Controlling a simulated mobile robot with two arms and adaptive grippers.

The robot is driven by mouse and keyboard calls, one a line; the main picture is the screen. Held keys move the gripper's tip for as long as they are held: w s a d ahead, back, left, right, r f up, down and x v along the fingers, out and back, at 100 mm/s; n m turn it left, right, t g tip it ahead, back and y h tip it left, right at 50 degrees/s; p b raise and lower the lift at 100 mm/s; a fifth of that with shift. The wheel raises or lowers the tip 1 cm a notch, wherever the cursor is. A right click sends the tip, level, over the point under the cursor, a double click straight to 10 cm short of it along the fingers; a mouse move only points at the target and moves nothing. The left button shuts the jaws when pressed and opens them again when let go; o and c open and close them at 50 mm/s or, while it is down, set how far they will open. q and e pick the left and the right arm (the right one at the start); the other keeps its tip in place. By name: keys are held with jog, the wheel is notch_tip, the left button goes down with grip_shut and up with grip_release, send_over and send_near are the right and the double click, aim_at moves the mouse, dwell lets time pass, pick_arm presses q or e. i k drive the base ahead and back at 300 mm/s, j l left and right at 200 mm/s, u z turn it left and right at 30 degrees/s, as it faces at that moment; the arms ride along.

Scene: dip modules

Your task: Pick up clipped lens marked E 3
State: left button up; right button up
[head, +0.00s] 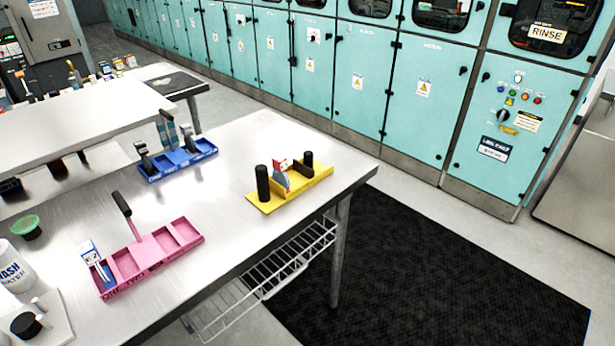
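A pink tray (150,247) with several compartments lies on the metal table. A white and blue clipped piece (92,256) stands in its left end compartment; its small marking looks like an E with a digit I cannot read surely. A yellow tray (318,186) further right holds a red, white and blue piece (281,172) between dark upright parts. A blue tray (205,149) at the back holds several grey upright pieces (168,127). I cannot tell which piece is marked E 3. Neither of my grippers is in view.
A dark handle (121,204) rises from the pink tray. A white wash bottle (14,268), a green-topped item (26,226) and a white board (45,325) crowd the left edge. The table between the trays is bare. A black mat (420,270) lies on the floor.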

aim_at(279, 163)
jog(key=i+l+u, duration=0.1)
jog(key=l, duration=0.3)
jog(key=i+l+u, duration=0.1)
jog(key=l, duration=0.3)
jog(key=i+l+u, duration=0.1)
jog(key=l, duration=0.35)
jog(key=i+l+u, duration=0.15)
jog(key=l, duration=0.25)
jog(key=i+l+u, duration=0.1)
jog(key=l, duration=0.35)
